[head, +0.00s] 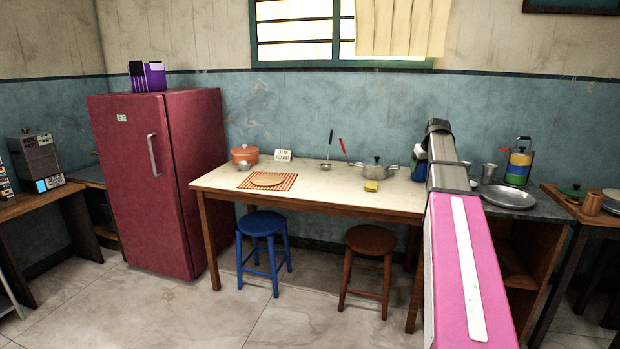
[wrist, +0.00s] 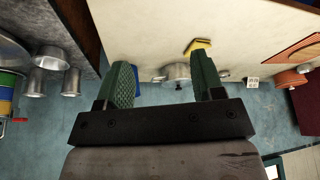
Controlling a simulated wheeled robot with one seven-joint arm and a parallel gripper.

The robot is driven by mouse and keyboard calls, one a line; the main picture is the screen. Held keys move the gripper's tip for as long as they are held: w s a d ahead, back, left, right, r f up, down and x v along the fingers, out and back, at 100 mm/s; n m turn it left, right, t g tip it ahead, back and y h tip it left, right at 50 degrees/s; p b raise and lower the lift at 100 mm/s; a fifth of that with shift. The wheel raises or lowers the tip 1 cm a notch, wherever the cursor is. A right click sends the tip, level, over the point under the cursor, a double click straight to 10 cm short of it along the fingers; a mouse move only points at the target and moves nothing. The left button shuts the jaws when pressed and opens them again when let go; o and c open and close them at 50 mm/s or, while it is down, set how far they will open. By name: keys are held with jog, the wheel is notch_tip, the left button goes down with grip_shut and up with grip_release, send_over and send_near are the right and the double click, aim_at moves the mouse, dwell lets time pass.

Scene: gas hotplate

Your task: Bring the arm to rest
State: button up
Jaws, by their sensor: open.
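My gripper (wrist: 160,63) is open and empty in the wrist view, its two green fingers spread apart with nothing between them but the background. In the head view my pink and grey arm reaches forward on the right, over the right end of the table (head: 310,187). The fingers are not clearly visible there. The wrist view looks upside down, with the tabletop (wrist: 140,28) above and the blue wall below. A lidded metal pot (wrist: 176,72) and a yellow sponge (wrist: 198,45) show beyond the fingers, apart from them.
The table also holds an orange pot (head: 244,154), a striped mat (head: 284,183) and the sponge (head: 371,186). A metal plate (head: 508,197) and stacked tiffin (head: 519,163) stand right of my arm. A blue stool (head: 262,224) and brown stool (head: 370,240) stand in front.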

jog(key=s+a+f+g, duration=0.1)
jog(key=s+a+f, duration=0.7)
jog(key=s+f, duration=0.2)
jog(key=s+a+f+g, duration=0.2)
jog(key=s+a+f, duration=0.6)
jog(key=f, duration=0.7)
jog(key=s+a+f+m+g, duration=0.1)
jog(key=s+a+f, duration=0.6)
jog(key=s+f, duration=0.4)
notch_tip(320, 180, down, 2)
jog(key=shift+s+a+f+g, duration=0.1)
jog(key=shift+s+a+g, duration=0.2)
jog(key=shift+s+a, duration=0.1)
jog(key=shift+w, duration=0.1)
